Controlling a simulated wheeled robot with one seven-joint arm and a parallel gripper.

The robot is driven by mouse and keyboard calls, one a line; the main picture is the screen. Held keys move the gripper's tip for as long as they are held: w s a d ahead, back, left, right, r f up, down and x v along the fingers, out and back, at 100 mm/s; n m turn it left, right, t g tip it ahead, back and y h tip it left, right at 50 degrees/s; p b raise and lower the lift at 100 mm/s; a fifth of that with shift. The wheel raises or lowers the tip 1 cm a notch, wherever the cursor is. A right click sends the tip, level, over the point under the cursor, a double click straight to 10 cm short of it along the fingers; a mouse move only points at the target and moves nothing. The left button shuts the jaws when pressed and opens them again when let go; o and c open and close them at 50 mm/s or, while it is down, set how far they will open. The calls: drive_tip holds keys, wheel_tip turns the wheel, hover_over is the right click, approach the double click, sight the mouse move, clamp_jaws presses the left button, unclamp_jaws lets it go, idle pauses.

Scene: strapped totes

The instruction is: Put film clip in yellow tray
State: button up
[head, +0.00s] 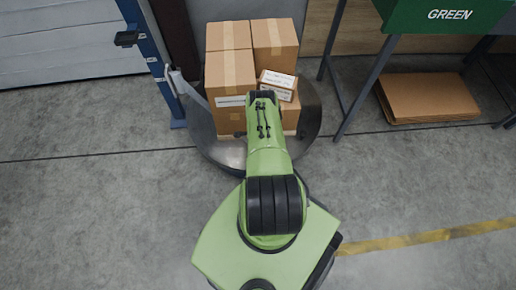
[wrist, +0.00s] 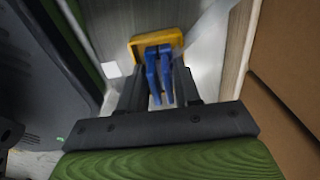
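In the wrist view, my gripper (wrist: 158,92) has two dark fingers pointing away from the camera. A blue piece with two long prongs, which looks like the film clip (wrist: 153,76), sits between them, and the fingers appear shut on it. Beyond the fingertips is the yellow tray (wrist: 134,46), small and blurred. The clip's far end overlaps the tray in the picture; I cannot tell whether it touches it. In the head view my green arm reaches forward toward the stacked boxes and hides the gripper; neither clip nor tray shows there.
Cardboard boxes (head: 229,70) stand stacked on a round dark base (head: 310,112) by a blue post (head: 150,50). A green panel marked GREEN (head: 450,18) is at upper right, above flat cardboard (head: 428,97). Brown cardboard (wrist: 290,110) lies close on the wrist view's right. Open floor (head: 90,210) is left.

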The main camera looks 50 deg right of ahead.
drive_tip(key=o, duration=0.3)
drive_tip(key=shift+r, duration=0.15)
wheel_tip(320, 180, up, 12)
drive_tip(key=p, duration=0.5)
